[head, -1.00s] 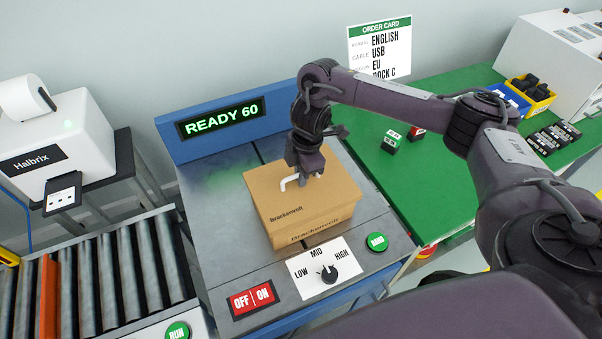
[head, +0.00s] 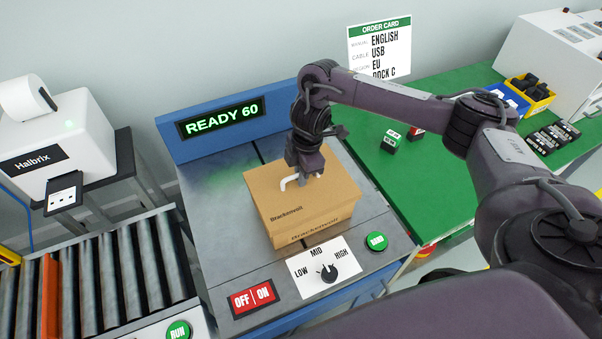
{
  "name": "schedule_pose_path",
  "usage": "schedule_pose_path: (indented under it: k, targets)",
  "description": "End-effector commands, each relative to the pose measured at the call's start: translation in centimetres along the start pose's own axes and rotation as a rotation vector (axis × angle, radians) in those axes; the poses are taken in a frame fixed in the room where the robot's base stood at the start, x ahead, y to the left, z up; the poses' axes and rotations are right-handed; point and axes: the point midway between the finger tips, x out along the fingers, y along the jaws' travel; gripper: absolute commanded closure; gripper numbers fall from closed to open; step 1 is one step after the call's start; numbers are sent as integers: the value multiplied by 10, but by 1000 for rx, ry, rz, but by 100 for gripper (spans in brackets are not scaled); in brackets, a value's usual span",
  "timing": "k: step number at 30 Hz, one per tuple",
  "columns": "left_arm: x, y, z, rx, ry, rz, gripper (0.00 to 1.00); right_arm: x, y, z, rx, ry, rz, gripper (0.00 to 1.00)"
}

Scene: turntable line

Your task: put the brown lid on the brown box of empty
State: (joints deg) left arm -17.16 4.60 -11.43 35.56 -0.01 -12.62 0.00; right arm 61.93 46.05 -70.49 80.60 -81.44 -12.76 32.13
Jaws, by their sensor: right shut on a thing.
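The brown lid (head: 335,192) is on top of the brown box (head: 322,233), which stands on the grey metal top of the machine. The lid looks level and lined up with the box; I cannot tell whether it is fully seated. My right gripper (head: 303,174) points down at the lid's middle and is shut on its white handle (head: 288,182). The box's inside is hidden by the lid. My left gripper is not in view.
The blue-framed machine shows "READY 60" (head: 222,118). At its front are an OFF/ON switch (head: 253,298), a knob (head: 327,273) and a green RUN button (head: 376,241). A roller conveyor (head: 105,280) and a printer (head: 60,140) stand left; a green table (head: 440,180) stands right.

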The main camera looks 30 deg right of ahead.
Motion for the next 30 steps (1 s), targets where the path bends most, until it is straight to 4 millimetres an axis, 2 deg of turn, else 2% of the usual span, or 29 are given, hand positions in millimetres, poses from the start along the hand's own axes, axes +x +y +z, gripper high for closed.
schedule_pose_path:
  k: [30]
  targets:
    - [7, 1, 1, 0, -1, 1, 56, 16, 0, 2, 1, 1, 0, 100]
